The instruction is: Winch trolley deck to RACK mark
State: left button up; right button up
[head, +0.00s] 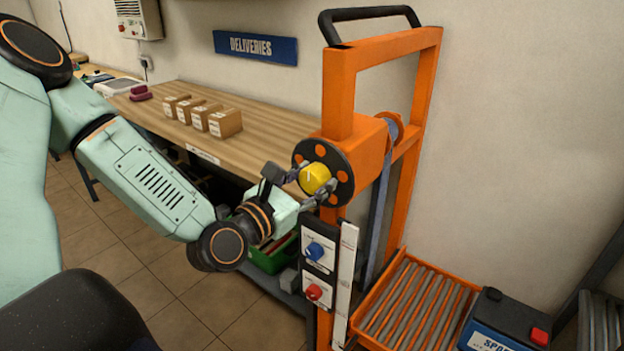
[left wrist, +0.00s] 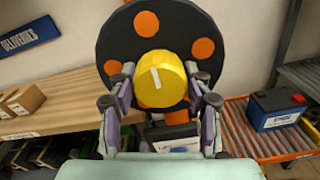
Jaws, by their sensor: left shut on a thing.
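The orange winch trolley (head: 337,95) stands upright at centre right with a black handle on top. Its winch wheel is a black disc with orange spots (head: 301,150) and a yellow knob (head: 314,178) at its centre. My left gripper (head: 316,187) is shut on the yellow knob; the left wrist view shows a finger on each side of the knob (left wrist: 160,78), which bears a white line. The trolley's roller deck (head: 410,305) sits low, at the right of the mast. A white scale strip (head: 345,285) runs down the mast; its marks are too small to read. My right gripper is not in view.
A blue-and-black battery (head: 503,322) with a red terminal stands at the deck's right end. A wooden bench (head: 255,133) with several small boxes (head: 224,123) is behind my left arm. A green crate (head: 272,257) is below. Dark shelving (left wrist: 300,75) is at right.

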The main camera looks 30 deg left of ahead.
pick_arm(q)
jog(key=c, duration=0.5)
jog(key=shift+o, duration=0.2)
jog(key=shift+m, duration=0.3)
